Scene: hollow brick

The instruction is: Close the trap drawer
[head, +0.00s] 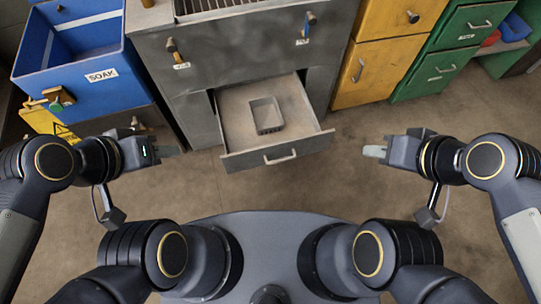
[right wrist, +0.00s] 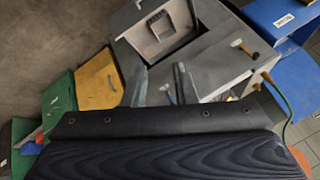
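The trap drawer (head: 287,137) is pulled out from the bottom of the grey cabinet, with a pale handle (head: 280,158) on its front. A hollow rectangular brick (head: 266,115) lies inside it. The drawer (right wrist: 178,40) and brick (right wrist: 158,25) also show in the right wrist view. My left gripper (head: 172,151) is left of the drawer front, touching nothing visible; its finger gap does not show. My right gripper (head: 372,151) is right of the drawer, apart from it. In the right wrist view its two fingers (right wrist: 161,85) stand apart with nothing held between them.
The grey cabinet (head: 235,50) has two knobbed levers above the drawer. A blue SOAK bin (head: 95,88) with a tap stands left, a yellow warning sign (head: 45,122) below. Yellow (head: 370,72) and green (head: 440,72) cabinets stand right. Floor before the drawer is clear.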

